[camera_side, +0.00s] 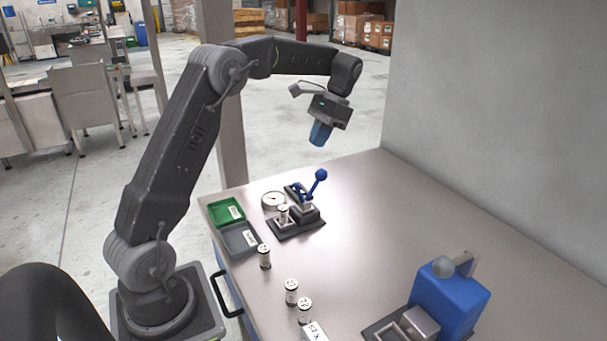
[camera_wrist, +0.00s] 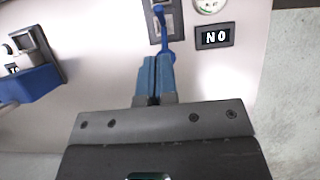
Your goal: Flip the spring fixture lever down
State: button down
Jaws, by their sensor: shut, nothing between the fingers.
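The spring fixture (camera_side: 307,214) is a dark block on a base plate near the table's far left part. Its blue lever (camera_side: 309,187) points up and leans right, ending in a round blue knob (camera_side: 320,174). In the wrist view the closed fingertips (camera_wrist: 157,62) appear just below the lever.
A white-topped cylinder (camera_side: 283,212) and a dial gauge (camera_side: 272,198) are at the fixture. Green (camera_side: 228,211) and grey (camera_side: 240,238) trays stand left. A blue device (camera_side: 455,300) stands front right. The table's middle is clear.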

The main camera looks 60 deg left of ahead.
jog(key=shift+f, duration=0.1)
send_near(279, 209)
jog(key=w, duration=0.2)
jog(key=shift+w+f, duration=0.35)
jog(key=shift+f, duration=0.05)
jog(key=shift+s+t, duration=0.45)
jog(key=shift+t, duration=0.05)
dwell(0.3)
jog(key=s+t, duration=0.1)
jog(key=t, duration=0.1)
jog(key=s+f+t, duration=0.1)
jog(key=s+t, duration=0.1)
jog(key=s+f+t, duration=0.1)
jog(key=t, duration=0.1)
jog(key=shift+s, duration=0.3)
jog(key=shift+s+f, duration=1)
jog(key=shift+f, duration=0.3)
jog(key=shift+s+f+t, duration=0.15)
jog(key=shift+f+t, duration=0.2)
jog(key=shift+t, duration=0.35)
jog(key=shift+f, duration=0.1)
